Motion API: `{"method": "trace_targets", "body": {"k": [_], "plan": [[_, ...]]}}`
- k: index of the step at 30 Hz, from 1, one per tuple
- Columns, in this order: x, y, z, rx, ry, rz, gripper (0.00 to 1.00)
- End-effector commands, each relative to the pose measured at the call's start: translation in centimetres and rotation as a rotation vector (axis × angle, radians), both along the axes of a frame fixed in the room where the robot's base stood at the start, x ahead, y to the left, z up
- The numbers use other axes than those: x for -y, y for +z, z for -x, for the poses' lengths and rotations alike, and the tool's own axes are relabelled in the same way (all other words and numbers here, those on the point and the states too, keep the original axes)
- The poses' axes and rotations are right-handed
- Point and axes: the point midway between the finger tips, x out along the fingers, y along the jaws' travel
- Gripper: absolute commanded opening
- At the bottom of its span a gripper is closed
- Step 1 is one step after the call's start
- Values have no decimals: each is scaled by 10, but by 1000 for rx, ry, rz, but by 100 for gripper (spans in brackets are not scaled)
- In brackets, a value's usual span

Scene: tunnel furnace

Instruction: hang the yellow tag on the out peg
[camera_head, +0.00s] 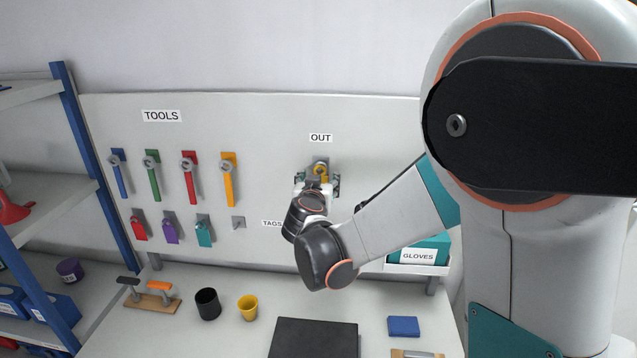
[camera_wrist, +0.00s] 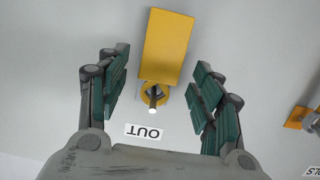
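The yellow tag (camera_wrist: 167,46) is at the peg (camera_wrist: 153,97) beside the OUT label (camera_wrist: 145,131) in the wrist view. The peg's tip shows through the tag's ring end, and the tag's flat body hangs away from the label. In the head view a bit of yellow tag (camera_head: 320,169) shows below the OUT sign (camera_head: 320,138), partly hidden by my gripper (camera_head: 318,184). In the wrist view my gripper (camera_wrist: 158,92) is open, with one finger on each side of the tag and a gap on both sides.
Several coloured tools, such as the yellow one (camera_head: 228,180), hang at left. Below hang red, purple and teal (camera_head: 204,232) tags beside an empty peg (camera_head: 238,222). The bench holds a black cup (camera_head: 208,304), yellow cup (camera_head: 247,307) and dark mat (camera_head: 314,338).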

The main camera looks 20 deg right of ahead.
Motion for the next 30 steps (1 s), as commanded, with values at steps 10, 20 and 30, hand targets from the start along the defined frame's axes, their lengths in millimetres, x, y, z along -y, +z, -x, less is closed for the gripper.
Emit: {"method": "trace_targets", "body": {"k": [10, 20, 30], "plan": [[-8, 4, 16, 0, 2, 1, 60], [-26, 14, 60, 0, 2, 1, 60], [-2, -13, 103, -117, -26, -5, 60]]}}
